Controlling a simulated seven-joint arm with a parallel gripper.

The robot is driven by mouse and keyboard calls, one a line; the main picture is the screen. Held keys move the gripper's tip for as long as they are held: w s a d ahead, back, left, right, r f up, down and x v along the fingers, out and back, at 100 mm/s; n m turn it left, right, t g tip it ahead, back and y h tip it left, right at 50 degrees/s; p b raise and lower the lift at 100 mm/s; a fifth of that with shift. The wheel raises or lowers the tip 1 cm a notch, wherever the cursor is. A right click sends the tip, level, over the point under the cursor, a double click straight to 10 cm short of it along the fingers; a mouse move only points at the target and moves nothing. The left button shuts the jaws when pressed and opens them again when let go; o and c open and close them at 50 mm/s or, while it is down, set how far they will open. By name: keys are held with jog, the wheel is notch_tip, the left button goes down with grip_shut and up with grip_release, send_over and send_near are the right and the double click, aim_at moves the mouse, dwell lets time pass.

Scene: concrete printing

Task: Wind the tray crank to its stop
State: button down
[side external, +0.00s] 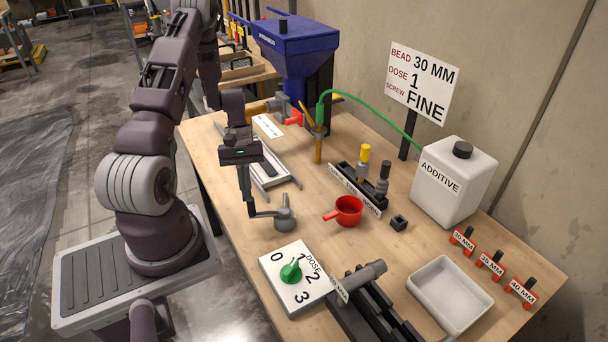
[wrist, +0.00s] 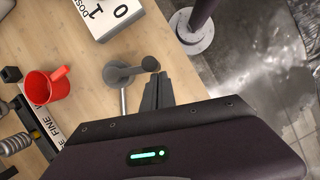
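The tray crank (side external: 284,217) is a grey hub on the bench, with an arm reaching left to a small handle. In the wrist view the crank hub (wrist: 117,73) shows with its arm running right to the dark handle knob (wrist: 150,64). My gripper (side external: 250,212) points down at the handle end of the arm. In the wrist view my gripper's fingers (wrist: 158,78) lie close together, with their tips right beside the knob; I cannot tell whether they touch it. A pale tray with rails (side external: 287,184) lies behind the crank, partly hidden by my arm.
The dose dial board (side external: 273,281) with its green knob stands in front of the crank. A red cup (side external: 349,210) is to the right, near the black screw rack (side external: 352,190). A blue hopper (side external: 297,50) stands at the back. Bare bench lies between crank and cup.

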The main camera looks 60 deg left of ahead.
jog(key=shift+s+d, duration=0.45)
jog(key=shift+d, duration=0.35)
jog(key=shift+s+d, duration=0.45)
jog(key=shift+d, duration=0.5)
